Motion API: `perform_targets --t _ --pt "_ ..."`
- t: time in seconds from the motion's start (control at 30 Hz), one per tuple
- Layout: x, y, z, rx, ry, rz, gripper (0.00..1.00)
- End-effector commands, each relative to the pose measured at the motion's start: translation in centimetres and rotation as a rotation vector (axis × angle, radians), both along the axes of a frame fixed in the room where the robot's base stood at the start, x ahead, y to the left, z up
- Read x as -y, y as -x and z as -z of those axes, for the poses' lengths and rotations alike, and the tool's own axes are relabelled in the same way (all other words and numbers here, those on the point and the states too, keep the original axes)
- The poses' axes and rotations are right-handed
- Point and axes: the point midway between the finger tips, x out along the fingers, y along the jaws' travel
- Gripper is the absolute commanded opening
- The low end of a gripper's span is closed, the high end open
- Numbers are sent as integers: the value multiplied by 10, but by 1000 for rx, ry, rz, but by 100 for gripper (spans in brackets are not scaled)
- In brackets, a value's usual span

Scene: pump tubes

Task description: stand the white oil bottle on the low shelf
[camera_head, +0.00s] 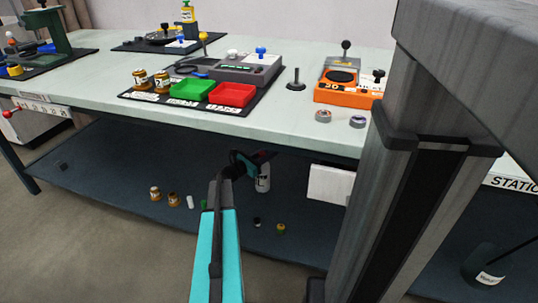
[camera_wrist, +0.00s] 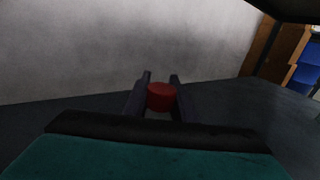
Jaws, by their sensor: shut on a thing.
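The white oil bottle (camera_head: 263,184) hangs or stands upright under the bench, over the low shelf (camera_head: 110,165). In the wrist view its red cap (camera_wrist: 161,97) sits between the two dark fingers. My gripper (camera_head: 258,160) is shut on the bottle near its top, and the arm reaches in from the front. In the wrist view my gripper (camera_wrist: 160,88) hides the bottle's body below the cap. I cannot tell whether the bottle's base touches the shelf.
Small brown jars (camera_head: 155,193), a white piece (camera_head: 189,202) and other small items lie on the shelf left and front of the bottle. A white panel (camera_head: 328,185) is to its right. The worktop (camera_head: 300,130) overhangs the shelf. The shelf's left part is mostly clear.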

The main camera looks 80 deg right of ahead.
Motion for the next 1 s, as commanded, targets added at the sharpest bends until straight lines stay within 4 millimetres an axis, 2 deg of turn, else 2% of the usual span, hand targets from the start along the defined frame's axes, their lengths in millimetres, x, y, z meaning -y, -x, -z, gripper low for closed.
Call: perform_targets --t 0.37,0.4,0.47,0.5,1.0 --pt "0 0 1 -1 2 0 0" --pt "0 0 2 0 0 0 30" --pt "0 0 2 0 0 0 41" --pt "0 0 2 0 0 0 42" --pt "-6 -5 -2 0 0 -2 42"
